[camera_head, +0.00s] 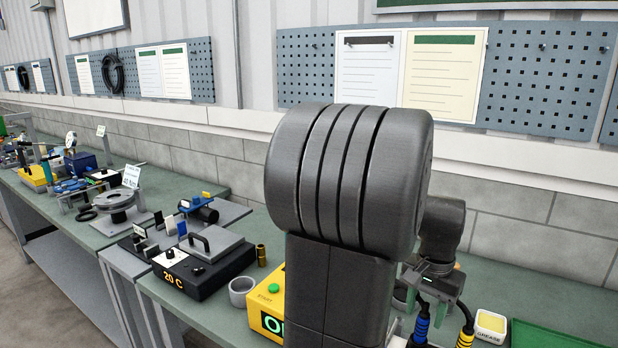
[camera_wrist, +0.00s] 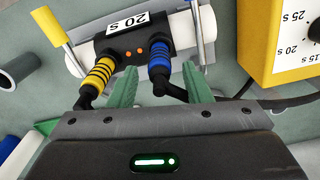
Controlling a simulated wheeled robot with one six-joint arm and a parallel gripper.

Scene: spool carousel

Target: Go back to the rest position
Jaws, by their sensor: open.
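My gripper (camera_wrist: 161,76) is open, its two green fingers spread apart in the wrist view. No object shows held between them. Just beyond the fingertips is a black clamp-like tool (camera_wrist: 132,45) labelled "20 S", lying across a pale tube. Its yellow-ringed grip (camera_wrist: 97,75) and blue-ringed grip (camera_wrist: 159,68) reach down near the fingers; I cannot tell whether they touch. In the head view my gripper (camera_head: 437,277) is low at the right, above the bench, partly hidden by my arm.
A yellow timer box (camera_wrist: 282,40) and a grey cup (camera_wrist: 18,69) stand close by.

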